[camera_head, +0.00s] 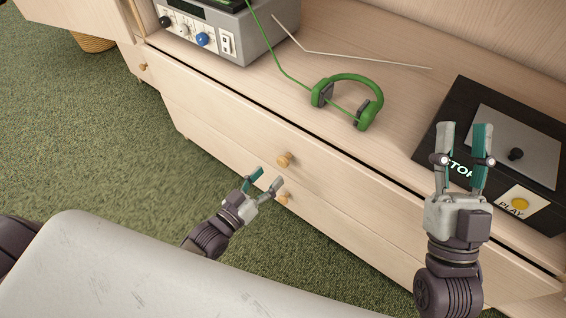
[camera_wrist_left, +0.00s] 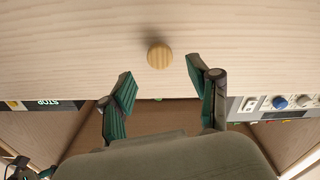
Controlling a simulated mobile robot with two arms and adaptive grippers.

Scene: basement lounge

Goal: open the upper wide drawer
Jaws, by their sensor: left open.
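The upper wide drawer (camera_head: 335,184) is a pale wood front under the cabinet top, and it looks closed. Its round wooden knob (camera_head: 285,159) also shows in the left wrist view (camera_wrist_left: 159,55). My left gripper (camera_head: 269,176) is open and empty in front of the drawers, a little below that knob in the head view. In the left wrist view the knob appears just beyond the gap between the left fingertips (camera_wrist_left: 158,65), not gripped. A second knob (camera_head: 283,197) on the lower drawer is partly behind the left fingers. My right gripper (camera_head: 465,127) is open and empty, in front of the black box.
On the cabinet top stand a grey device with knobs (camera_head: 215,45), green headphones (camera_head: 372,84) and a black box with STOP and PLAY labels (camera_head: 440,118). A small side knob (camera_head: 143,67) is at left. Green carpet (camera_head: 80,130) lies clear in front.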

